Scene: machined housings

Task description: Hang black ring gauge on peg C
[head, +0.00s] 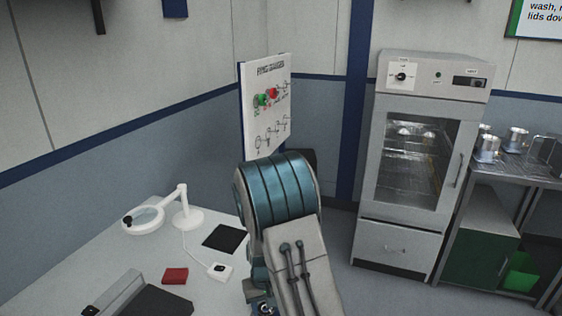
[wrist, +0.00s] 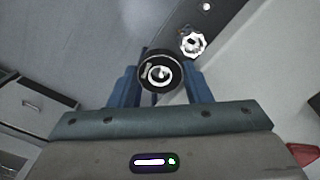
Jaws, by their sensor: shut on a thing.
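My gripper (wrist: 162,82) has its two blue fingers shut on the black ring gauge (wrist: 160,88), which shows a pale centre in the wrist view. The gripper and the ring gauge are hidden behind my arm in the head view. A white ring gauge board (head: 252,128) stands upright at the back, above my arm. A green piece (head: 262,99) and a red piece (head: 272,93) sit side by side on its upper part. Small drawings and letters mark the board, but they are too small for me to tell which peg is C.
A pale bench (head: 140,262) on the left holds a magnifier lamp (head: 187,214), a black mat (head: 225,238), a red block (head: 174,276) and a small white box (head: 220,271). A glass-door oven (head: 398,232) and a steel table (head: 518,172) stand at the right.

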